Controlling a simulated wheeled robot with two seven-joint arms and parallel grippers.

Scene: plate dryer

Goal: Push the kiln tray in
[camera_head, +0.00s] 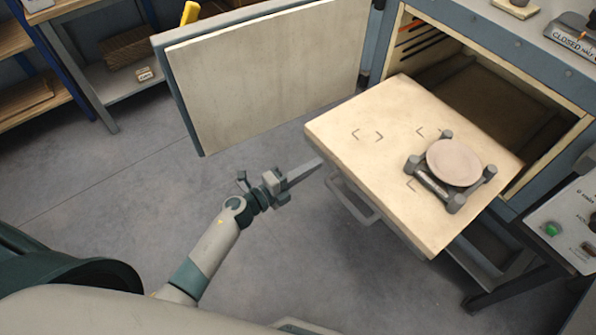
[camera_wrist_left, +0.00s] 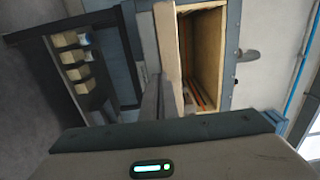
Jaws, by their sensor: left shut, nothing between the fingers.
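The kiln tray (camera_head: 330,135) is a thick cream slab pulled well out of the open kiln chamber (camera_head: 490,110). A grey handle (camera_head: 355,203) shows below its front edge. A pinkish round plate (camera_head: 455,162) rests on a dark holder (camera_head: 437,187) on the tray's right part. My left gripper (camera_head: 318,163) is shut and empty, with its fingertips close to the tray's front left corner; I cannot tell whether they touch. In the left wrist view the shut fingers (camera_wrist_left: 152,100) point toward the tray edge (camera_wrist_left: 170,60) and the kiln opening (camera_wrist_left: 205,55). My right gripper is not in view.
The kiln door (camera_head: 265,75) stands open at the left of the chamber. A control panel (camera_head: 565,225) with a green button is at the right. Shelving (camera_head: 120,60) stands at the back left. The floor in front of the tray is clear.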

